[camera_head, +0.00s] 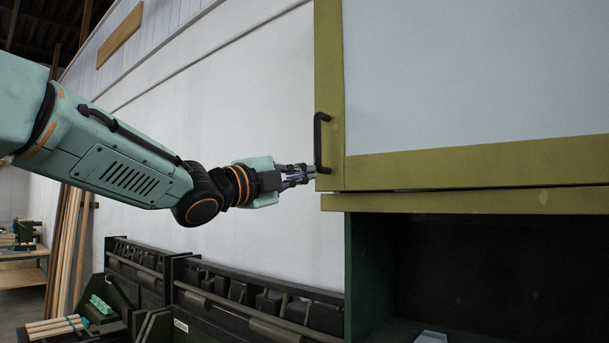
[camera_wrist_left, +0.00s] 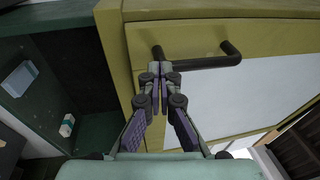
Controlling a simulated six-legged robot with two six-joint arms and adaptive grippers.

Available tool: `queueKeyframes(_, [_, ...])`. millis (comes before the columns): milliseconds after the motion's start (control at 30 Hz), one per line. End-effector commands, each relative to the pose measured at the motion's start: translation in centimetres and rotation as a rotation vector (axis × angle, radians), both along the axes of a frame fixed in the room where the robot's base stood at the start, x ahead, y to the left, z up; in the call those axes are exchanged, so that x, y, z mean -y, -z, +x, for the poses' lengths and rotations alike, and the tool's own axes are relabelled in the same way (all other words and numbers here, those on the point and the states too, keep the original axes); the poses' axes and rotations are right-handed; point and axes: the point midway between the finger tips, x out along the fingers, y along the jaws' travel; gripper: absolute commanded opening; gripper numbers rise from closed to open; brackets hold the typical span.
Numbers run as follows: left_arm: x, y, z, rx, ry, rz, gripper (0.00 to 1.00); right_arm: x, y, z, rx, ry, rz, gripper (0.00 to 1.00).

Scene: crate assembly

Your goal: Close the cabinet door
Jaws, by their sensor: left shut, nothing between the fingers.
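The cabinet door (camera_head: 455,75) has an olive-yellow frame around a pale panel and fills the upper right of the head view. Its black bar handle (camera_head: 318,145) stands upright near the door's left edge. The handle also shows in the left wrist view (camera_wrist_left: 208,62). My left gripper (camera_head: 312,172) is shut and empty, its fingertips at the handle's lower end, close to the door frame. In the wrist view the fingertips (camera_wrist_left: 160,70) overlap one end of the handle; I cannot tell whether they touch. My right gripper is not in view.
A narrow dark gap runs between the door's bottom and the olive ledge (camera_head: 470,201). Below is an open dark green compartment (camera_head: 362,270); the wrist view shows small items in it. Dark green crates (camera_head: 250,295) stand along the white wall (camera_head: 225,95). A wooden bench (camera_head: 22,255) is far left.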

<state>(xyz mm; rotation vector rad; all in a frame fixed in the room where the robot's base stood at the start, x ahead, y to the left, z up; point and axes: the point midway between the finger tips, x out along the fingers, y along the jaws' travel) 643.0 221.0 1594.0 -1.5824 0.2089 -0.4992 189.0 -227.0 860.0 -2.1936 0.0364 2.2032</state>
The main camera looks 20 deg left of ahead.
Motion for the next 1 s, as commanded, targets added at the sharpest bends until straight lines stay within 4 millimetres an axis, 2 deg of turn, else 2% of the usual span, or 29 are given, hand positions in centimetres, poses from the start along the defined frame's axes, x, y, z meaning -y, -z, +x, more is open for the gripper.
queueKeyframes(433, [0.0, -0.1, 0.4, -0.001, -0.001, 0.000, 0.00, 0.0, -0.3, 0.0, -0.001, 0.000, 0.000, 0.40])
queueKeyframes(800, [1.0, -0.4, 6.1, -0.001, -0.004, 0.003, 0.00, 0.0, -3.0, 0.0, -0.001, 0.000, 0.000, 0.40])
queueKeyframes(1000, [1.5, -0.2, 7.4, 0.003, 0.001, 0.000, 0.00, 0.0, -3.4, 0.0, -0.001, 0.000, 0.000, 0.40])
